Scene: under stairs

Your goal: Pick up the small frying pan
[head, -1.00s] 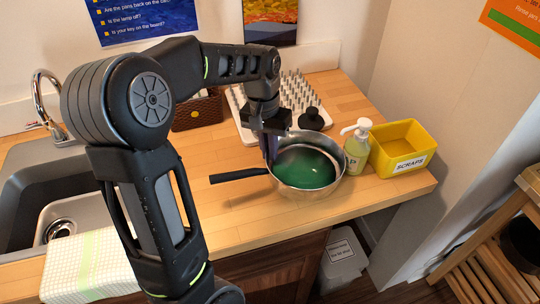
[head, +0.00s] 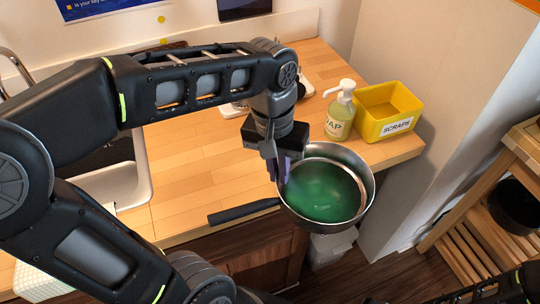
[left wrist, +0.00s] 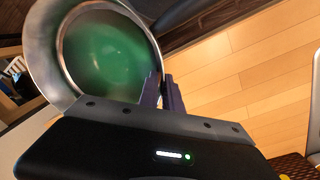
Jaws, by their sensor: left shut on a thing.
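The small frying pan (head: 343,207) has a steel rim, a green inside and a black handle (head: 243,213) pointing left in the head view. My left gripper (head: 281,170) is shut on the pan's left rim, with its fingers over the wall. The pan appears held up at the front edge of the counter, partly over the floor. In the left wrist view, the pan (left wrist: 105,50) fills the upper left, with its rim at the fingers (left wrist: 160,92). My right gripper does not show.
The wooden counter (head: 185,185) has free room left of the pan. A soap bottle (head: 339,116) and a yellow scraps box (head: 385,112) stand behind it. A sink (head: 130,170) is at left, partly behind my arm. A slatted wooden rack (head: 475,235) stands at right.

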